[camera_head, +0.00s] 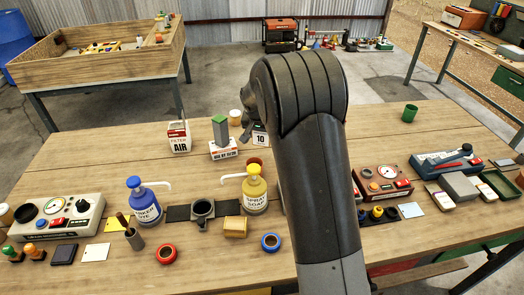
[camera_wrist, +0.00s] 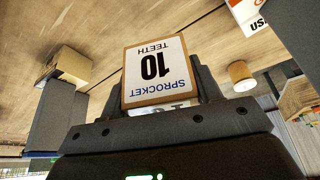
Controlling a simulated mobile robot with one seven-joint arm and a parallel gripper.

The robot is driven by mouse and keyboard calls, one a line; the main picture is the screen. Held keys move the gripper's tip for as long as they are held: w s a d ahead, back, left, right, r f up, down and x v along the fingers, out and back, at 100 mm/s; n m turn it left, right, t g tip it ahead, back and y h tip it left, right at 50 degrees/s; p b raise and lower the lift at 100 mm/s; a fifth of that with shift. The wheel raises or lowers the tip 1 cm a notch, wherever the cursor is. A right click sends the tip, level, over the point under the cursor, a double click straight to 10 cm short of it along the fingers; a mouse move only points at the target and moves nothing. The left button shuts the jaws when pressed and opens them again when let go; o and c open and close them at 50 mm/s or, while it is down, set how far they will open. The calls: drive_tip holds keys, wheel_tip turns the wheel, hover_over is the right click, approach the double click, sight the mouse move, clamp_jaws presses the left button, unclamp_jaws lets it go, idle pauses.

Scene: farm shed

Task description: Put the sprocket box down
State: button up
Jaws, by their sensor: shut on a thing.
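The sprocket box (camera_wrist: 156,62) is a small box with a tan-edged white label reading "SPROCKET 10 TEETH", upside down in the wrist view. My gripper (camera_wrist: 158,92) is shut on it, with a dark finger at either side. In the head view a white face of the box marked "10" (camera_head: 260,139) shows just left of my arm, above the back middle of the wooden table (camera_head: 90,160). My arm hides the rest of the box and most of the gripper there. I cannot tell whether the box touches the table.
Close left of the box stand a grey block with a green top (camera_head: 220,131), a white-and-red box (camera_head: 223,151) and an air filter box (camera_head: 180,137). Blue (camera_head: 144,203) and yellow (camera_head: 254,193) pump bottles stand in front. Table around the green cup (camera_head: 409,113) is clear.

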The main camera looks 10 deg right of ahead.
sight(261, 145)
drive_tip(key=shift+f, duration=3.1)
drive_tip(key=o, duration=1.1)
drive_tip(key=shift+f, duration=0.15)
drive_tip(key=shift+c, duration=0.2)
drive_tip(key=v, duration=1.2)
drive_tip(key=s+d+r+n+y, duration=0.1)
drive_tip(key=s+d+r, duration=0.1)
drive_tip(key=s+r, duration=0.5)
drive_tip(key=s+d+r+n, duration=0.15)
drive_tip(key=s+r, duration=0.25)
drive_tip(key=s, duration=0.6)
drive_tip(key=s+d+n+t, duration=0.1)
drive_tip(key=s+n, duration=0.1)
drive_tip(key=s, duration=1.8)
drive_tip(key=shift+s+d+r+t+y, duration=0.2)
drive_tip(key=shift+r+t+y, duration=0.1)
drive_tip(key=shift+r+y, duration=0.1)
